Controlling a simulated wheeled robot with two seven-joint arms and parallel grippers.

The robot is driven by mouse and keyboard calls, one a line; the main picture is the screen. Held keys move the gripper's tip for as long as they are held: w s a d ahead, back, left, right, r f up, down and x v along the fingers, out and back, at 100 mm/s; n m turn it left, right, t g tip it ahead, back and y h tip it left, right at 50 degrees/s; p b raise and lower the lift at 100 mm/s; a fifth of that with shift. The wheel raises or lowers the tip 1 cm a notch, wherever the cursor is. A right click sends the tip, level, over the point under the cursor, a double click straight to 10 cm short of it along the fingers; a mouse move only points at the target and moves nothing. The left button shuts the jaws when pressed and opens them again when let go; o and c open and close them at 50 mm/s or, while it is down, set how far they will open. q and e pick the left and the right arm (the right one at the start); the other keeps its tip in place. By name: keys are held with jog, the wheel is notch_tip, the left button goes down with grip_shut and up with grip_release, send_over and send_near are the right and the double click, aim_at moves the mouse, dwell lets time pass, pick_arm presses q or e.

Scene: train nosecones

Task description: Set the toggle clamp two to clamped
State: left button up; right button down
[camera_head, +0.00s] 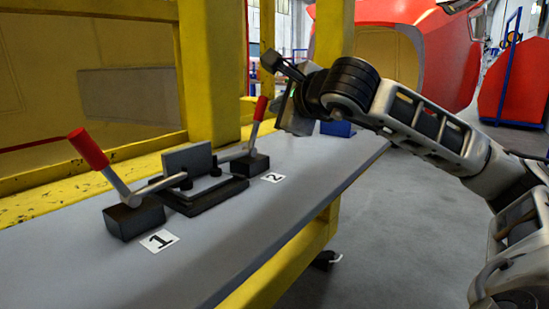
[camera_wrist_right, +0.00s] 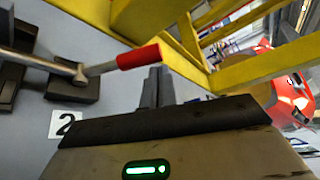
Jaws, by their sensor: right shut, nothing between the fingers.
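Toggle clamp two has a red handle (camera_head: 261,108) on a metal lever that stands up from its black base (camera_head: 250,163), beside the label "2" (camera_head: 272,178). In the right wrist view the red handle (camera_wrist_right: 138,56) lies just beyond the fingertips, and the label (camera_wrist_right: 66,123) is at lower left. My right gripper (camera_head: 272,62) is shut and empty, above and to the right of the handle in the head view. Its shut fingers (camera_wrist_right: 156,86) show close to the handle in the wrist view; I cannot tell whether they touch. My left gripper is not in view.
Toggle clamp one, with its red handle (camera_head: 88,148) raised, stands at the left by the label "1" (camera_head: 159,241). A dark fixture (camera_head: 205,194) with an upright plate sits between the clamps. A yellow post (camera_head: 212,70) rises behind. The grey tabletop's front is clear.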

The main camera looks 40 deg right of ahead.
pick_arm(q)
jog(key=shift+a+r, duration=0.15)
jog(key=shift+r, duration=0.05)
pick_arm(e)
jog(key=shift+a+r, duration=0.15)
jog(key=shift+a, duration=0.15)
jog(key=shift+s, duration=0.1)
